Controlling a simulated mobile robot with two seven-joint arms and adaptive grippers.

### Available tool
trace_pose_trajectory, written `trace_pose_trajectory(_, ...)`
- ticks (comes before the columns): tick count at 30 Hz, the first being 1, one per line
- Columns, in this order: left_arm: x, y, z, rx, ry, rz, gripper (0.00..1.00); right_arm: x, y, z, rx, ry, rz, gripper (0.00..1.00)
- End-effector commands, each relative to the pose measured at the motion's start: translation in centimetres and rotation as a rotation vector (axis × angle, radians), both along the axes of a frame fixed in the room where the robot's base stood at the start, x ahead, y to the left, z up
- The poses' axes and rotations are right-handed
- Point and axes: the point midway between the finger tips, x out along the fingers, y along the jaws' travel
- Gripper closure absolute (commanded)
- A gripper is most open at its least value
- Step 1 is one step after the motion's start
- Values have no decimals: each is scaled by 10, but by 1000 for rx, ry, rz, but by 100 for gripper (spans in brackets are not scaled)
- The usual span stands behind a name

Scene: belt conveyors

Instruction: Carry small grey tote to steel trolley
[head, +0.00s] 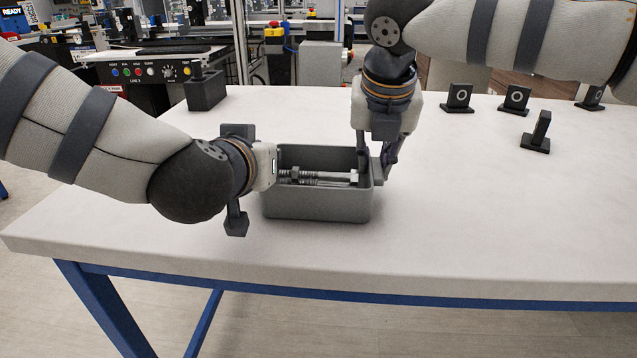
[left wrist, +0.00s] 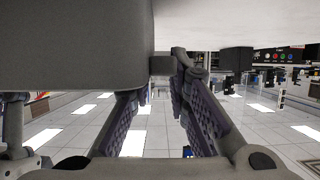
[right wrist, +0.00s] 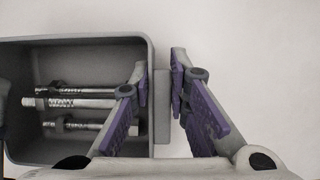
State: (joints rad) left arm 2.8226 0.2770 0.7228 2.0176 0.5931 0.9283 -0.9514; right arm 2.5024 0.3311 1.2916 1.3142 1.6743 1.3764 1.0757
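The small grey tote (head: 318,208) stands upright on the white table, with several bolts (right wrist: 70,103) lying inside it. My right gripper (head: 374,168) points down at the tote's right end wall. One fingertip is partly hidden by the tote (left wrist: 75,45). I see no steel trolley in any view.
The white table (head: 470,230) has free room at the right and in front. Small black stands (head: 514,99) are at the back right. A dark grey block-like holder (head: 205,92) is at the back left. A control panel (head: 150,70) and conveyor equipment stand beyond.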

Motion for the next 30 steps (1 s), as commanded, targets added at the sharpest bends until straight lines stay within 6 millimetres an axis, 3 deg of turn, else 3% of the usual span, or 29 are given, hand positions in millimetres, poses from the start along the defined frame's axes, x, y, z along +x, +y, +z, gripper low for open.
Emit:
trace_pose_trajectory(10, 0, 0, 1, -1, -2, 0, 100, 0, 0, 1, -1, -1, 0, 100)
trace_pose_trajectory(14, -1, 0, 12, -1, -12, 1, 100, 0, 0, 11, -1, -11, -1, 100)
trace_pose_trajectory(17, -2, 0, 33, 0, -33, 1, 100, -2, 0, 33, -1, -32, -1, 100)
trace_pose_trajectory(25, -13, 0, 124, -1, -130, 1, 100, -11, -1, 123, -1, -128, -2, 100)
trace_pose_trajectory(27, -14, 0, 132, -1, -139, 1, 100, -13, -1, 132, -1, -137, -1, 100)
trace_pose_trajectory(30, -13, 0, 128, -1, -134, 0, 100, -12, -1, 127, -1, -132, -2, 100)
